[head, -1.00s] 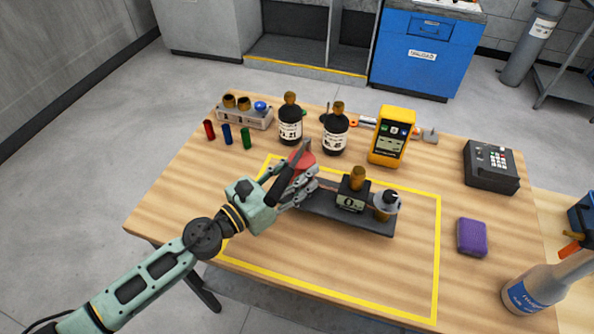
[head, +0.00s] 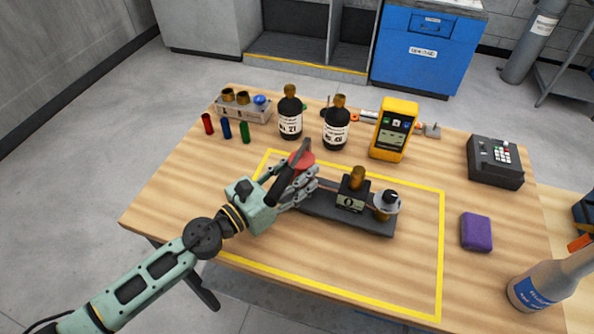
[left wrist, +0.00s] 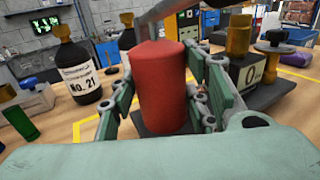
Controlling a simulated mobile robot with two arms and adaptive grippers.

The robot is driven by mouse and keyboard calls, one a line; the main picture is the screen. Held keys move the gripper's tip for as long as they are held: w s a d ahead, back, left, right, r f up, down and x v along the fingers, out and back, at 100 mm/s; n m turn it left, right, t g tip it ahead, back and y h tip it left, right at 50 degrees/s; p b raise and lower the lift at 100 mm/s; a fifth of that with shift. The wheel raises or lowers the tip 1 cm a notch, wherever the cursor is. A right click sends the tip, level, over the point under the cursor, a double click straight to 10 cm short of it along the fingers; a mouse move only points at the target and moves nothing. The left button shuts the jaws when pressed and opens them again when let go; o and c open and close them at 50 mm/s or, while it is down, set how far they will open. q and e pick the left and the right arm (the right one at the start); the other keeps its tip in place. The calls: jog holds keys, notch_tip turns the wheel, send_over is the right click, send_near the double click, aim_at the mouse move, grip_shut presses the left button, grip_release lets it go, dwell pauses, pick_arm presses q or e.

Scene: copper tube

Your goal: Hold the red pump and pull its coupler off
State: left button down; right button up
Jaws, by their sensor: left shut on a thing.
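The red pump (head: 302,160) stands at the left end of a dark base plate (head: 322,211) on the table. My left gripper (left wrist: 166,105) is shut around the red body, with a finger on each side; it also shows in the head view (head: 300,186). A dark bar (head: 288,180) crosses above the pump. A black block marked "0" (head: 351,193) with a brass-coloured top (head: 358,173) stands on the plate to the right. I cannot tell which part is the coupler; the pump's far side is hidden. My right gripper is out of view.
Two dark bottles (head: 290,115) (head: 335,126) and a yellow meter (head: 393,130) stand behind the plate. A round-topped fitting (head: 386,203) is at its right end. A purple block (head: 476,231) and a spray bottle (head: 533,288) are at right. The table front inside the yellow outline is clear.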

pick_arm(q)
jog(key=shift+w+f+b, duration=0.1)
jog(key=shift+f+b, duration=0.65)
jog(key=shift+b, duration=0.35)
jog(key=shift+f, duration=0.1)
dwell(0.4)
jog(key=shift+f, duration=0.45)
jog(key=shift+s, duration=0.2)
jog(key=shift+s+r, duration=0.1)
dwell(0.5)
